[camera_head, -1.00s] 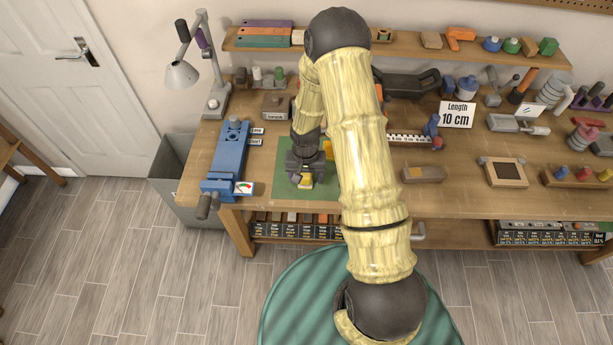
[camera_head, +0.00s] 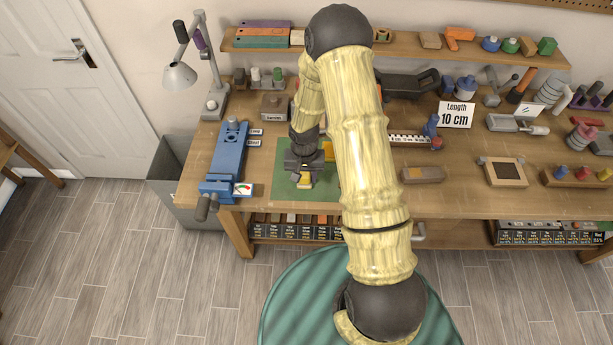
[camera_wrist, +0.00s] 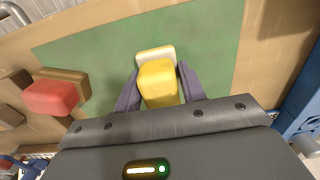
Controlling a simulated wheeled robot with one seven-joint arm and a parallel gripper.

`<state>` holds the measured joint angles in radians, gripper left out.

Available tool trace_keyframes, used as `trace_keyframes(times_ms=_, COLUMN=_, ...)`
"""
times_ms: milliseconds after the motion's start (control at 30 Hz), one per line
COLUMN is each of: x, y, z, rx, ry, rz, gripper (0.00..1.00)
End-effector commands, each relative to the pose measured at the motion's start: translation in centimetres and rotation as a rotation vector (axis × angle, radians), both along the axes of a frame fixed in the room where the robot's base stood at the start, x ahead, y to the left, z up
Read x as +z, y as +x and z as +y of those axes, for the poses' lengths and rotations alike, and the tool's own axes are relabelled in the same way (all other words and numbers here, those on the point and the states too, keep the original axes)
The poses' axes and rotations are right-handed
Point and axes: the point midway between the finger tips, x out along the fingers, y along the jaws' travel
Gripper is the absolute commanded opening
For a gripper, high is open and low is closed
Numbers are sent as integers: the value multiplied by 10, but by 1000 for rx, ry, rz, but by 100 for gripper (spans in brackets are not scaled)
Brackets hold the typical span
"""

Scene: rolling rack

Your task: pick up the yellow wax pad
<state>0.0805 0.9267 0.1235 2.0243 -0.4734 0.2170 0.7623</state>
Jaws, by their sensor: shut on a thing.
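The yellow wax pad (camera_wrist: 159,84) sits between the two fingers of my gripper (camera_wrist: 160,92) in the wrist view, with a pale whitish layer at its far end. The fingers are shut on it from both sides. In the head view my gripper (camera_head: 304,178) points down at the green mat (camera_head: 283,187) on the workbench, and a bit of the yellow pad (camera_head: 304,183) shows below it. The mat also lies behind the pad in the wrist view (camera_wrist: 90,45). I cannot tell whether the pad touches the mat.
A blue vise-like tool (camera_head: 230,158) stands left of the mat. A red block on a wooden base (camera_wrist: 52,97) lies beside the mat in the wrist view. A lamp (camera_head: 181,75) stands at the back left. Several tools fill the bench to the right.

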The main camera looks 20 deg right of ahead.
Motion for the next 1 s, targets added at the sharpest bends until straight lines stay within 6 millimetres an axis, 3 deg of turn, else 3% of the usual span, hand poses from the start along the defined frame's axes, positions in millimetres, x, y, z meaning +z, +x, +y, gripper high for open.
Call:
trace_keyframes(times_ms=600, x=87, y=0, z=-1, rx=-3, ry=-1, rz=-3, gripper=12)
trace_keyframes(times_ms=1000, x=93, y=0, z=-1, rx=-2, ry=0, rz=1, gripper=12)
